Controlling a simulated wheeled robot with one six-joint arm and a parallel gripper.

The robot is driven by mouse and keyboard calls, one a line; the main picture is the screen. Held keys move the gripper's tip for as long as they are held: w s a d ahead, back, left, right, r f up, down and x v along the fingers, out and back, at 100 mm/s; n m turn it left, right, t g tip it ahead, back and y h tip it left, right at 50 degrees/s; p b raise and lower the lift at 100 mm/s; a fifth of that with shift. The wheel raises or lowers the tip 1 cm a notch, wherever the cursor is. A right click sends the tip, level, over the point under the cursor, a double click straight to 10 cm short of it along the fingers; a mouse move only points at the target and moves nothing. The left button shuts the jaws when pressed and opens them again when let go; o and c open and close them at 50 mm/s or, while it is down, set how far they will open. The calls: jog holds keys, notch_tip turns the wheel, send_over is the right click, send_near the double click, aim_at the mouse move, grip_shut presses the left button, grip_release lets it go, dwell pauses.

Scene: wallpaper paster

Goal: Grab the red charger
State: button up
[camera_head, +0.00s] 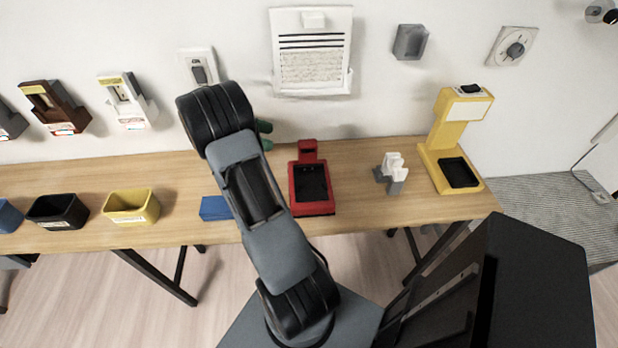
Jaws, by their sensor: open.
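My arm rises in front of the table just left of the charger, with a visible gap at the charger's upper part. My gripper is not visible; the arm hides whatever lies behind it.
A blue block (214,208) and a partly hidden green thing (263,127) are by my arm. A white-and-grey piece (391,174) and a yellow stand (450,142) are right of the charger. Yellow (131,217) and black (58,224) bins sit left on the table (345,160).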

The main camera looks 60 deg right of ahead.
aim_at(307, 145)
jog(key=x, duration=0.8)
jog(key=shift+p+x, duration=0.5)
jog(key=shift+x, duration=2.1)
jog(key=shift+a, duration=0.25)
jog(key=shift+c, duration=0.5)
grip_shut()
